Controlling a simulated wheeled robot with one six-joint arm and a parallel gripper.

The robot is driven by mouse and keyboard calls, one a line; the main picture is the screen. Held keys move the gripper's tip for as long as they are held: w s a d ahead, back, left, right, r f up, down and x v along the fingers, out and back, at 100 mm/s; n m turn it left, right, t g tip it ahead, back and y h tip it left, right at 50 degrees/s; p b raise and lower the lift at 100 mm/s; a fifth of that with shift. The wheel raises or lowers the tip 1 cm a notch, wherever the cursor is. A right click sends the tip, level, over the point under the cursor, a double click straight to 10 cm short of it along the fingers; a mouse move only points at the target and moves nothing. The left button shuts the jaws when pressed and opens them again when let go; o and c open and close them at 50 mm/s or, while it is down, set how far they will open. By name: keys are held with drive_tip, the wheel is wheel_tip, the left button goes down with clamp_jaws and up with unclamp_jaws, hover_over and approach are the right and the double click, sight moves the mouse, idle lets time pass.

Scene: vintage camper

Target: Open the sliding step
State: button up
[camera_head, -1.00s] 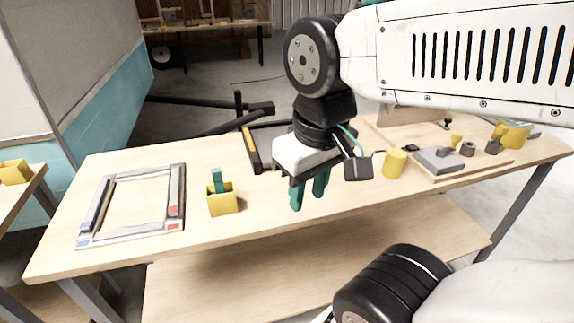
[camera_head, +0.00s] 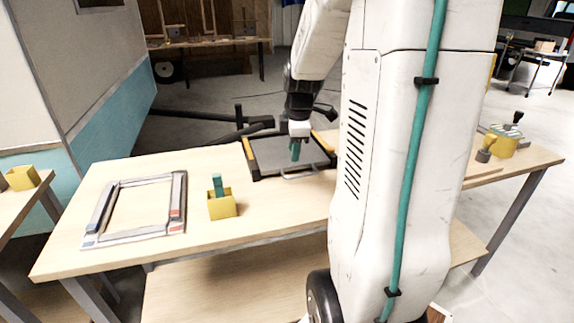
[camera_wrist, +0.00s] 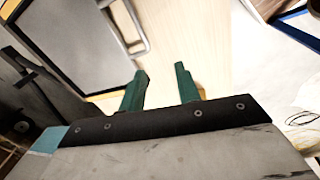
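The sliding step (camera_head: 262,158) is a dark frame with yellow-orange corner parts and a grey panel, lying on the wooden workbench. A light grey bar handle (camera_head: 300,174) is at its near edge. In the wrist view the grey panel (camera_wrist: 85,45) fills the upper left, and the curved handle (camera_wrist: 143,35) stands out from its edge. My gripper (camera_head: 295,153) is above the panel, near the handle in the head view. In the wrist view my gripper (camera_wrist: 160,76) has its two green fingers apart with nothing between them. The handle is outside the fingers.
A yellow box with a green piece (camera_head: 222,205) stands left of the step. A grey rectangular frame (camera_head: 177,200) lies farther left on the workbench (camera_head: 270,215). My arm hides much of the bench's right side. A yellow container (camera_head: 503,146) shows at the right end.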

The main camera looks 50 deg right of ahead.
drive_tip(key=n, duration=0.2)
approach(307, 174)
drive_tip(key=f, duration=0.2)
drive_tip(key=w+f, duration=0.1)
drive_tip(key=f, duration=0.4)
drive_tip(key=shift+w+d+f, duration=0.2)
drive_tip(key=shift+d+f, duration=0.1)
drive_tip(key=shift+d, duration=0.1)
